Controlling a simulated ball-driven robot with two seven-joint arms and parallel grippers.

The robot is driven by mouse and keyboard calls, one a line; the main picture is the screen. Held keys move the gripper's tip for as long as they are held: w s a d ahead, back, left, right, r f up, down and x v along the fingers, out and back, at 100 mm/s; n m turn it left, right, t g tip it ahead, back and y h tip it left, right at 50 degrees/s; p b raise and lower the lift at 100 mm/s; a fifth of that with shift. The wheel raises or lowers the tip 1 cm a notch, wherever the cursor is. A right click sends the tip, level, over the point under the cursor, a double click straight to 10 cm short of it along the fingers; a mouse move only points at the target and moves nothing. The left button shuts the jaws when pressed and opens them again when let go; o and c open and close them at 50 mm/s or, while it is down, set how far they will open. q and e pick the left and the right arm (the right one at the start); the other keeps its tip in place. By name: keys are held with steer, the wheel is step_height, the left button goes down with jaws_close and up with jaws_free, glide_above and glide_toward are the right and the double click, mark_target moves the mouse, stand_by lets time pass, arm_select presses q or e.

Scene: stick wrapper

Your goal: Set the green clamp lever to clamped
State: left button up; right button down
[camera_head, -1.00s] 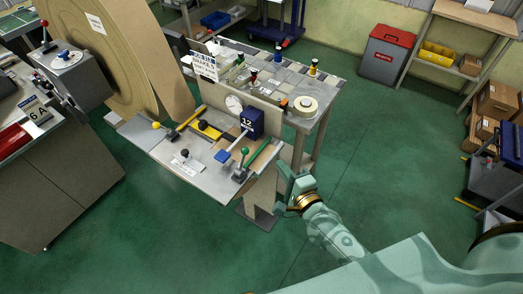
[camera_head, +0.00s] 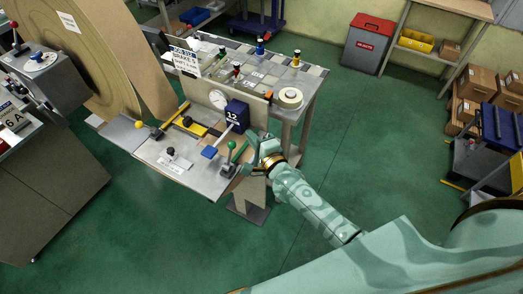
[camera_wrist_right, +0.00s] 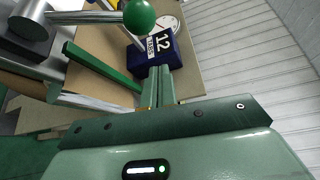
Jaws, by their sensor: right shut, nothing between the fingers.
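The green clamp lever has a round green knob (camera_head: 231,145) on a steel stem that stands roughly upright on a grey base at the right front corner of the steel bench. In the right wrist view, the knob (camera_wrist_right: 139,16) is at the top, with a green bar (camera_wrist_right: 98,64) slanting below it. My right gripper (camera_head: 254,143) is just right of the lever, at the bench edge. My left gripper is out of view.
A blue-handled lever (camera_head: 210,152), a black knob (camera_head: 170,151) and a yellow knob (camera_head: 139,124) stand left on the bench (camera_head: 198,181). The blue box (camera_head: 236,113) and a white dial (camera_head: 218,99) stand behind. Green floor (camera_head: 345,150) is open at right.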

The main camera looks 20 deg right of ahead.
mark_target(226, 165)
steer(key=a, duration=0.1)
steer(key=s+a, duration=0.1)
steer(key=s+a+p, duration=0.1)
steer(key=shift+a+r, duration=0.25)
steer(key=shift+r, duration=0.1)
steer(key=shift+s+a+r+n+t+b, duration=0.3)
steer(key=shift+n+t+b, duration=0.1)
steer(key=shift+n, duration=0.2)
steer(key=shift+s+a+r+n+t+y+b, duration=0.1)
steer(key=shift+s+a+n+t+y+b, duration=0.85)
steer(key=shift+n, duration=1.05)
steer(key=shift+s+a+r+n+t+y+b, duration=0.1)
steer(key=shift+s+a+n+t+y+b, duration=0.4)
steer(key=shift+a+n+b, duration=0.95)
steer(key=shift+s+a+r+n+t+y+b, duration=0.1)
steer(key=shift+s+a+n+t+y+b, duration=0.65)
steer(key=shift+n+b, duration=1.25)
steer(key=shift+s+d+n+p, duration=0.1)
steer(key=shift+s+n+p, duration=0.05)
steer(key=shift+n+p, duration=0.55)
steer(key=shift+r, duration=0.1)
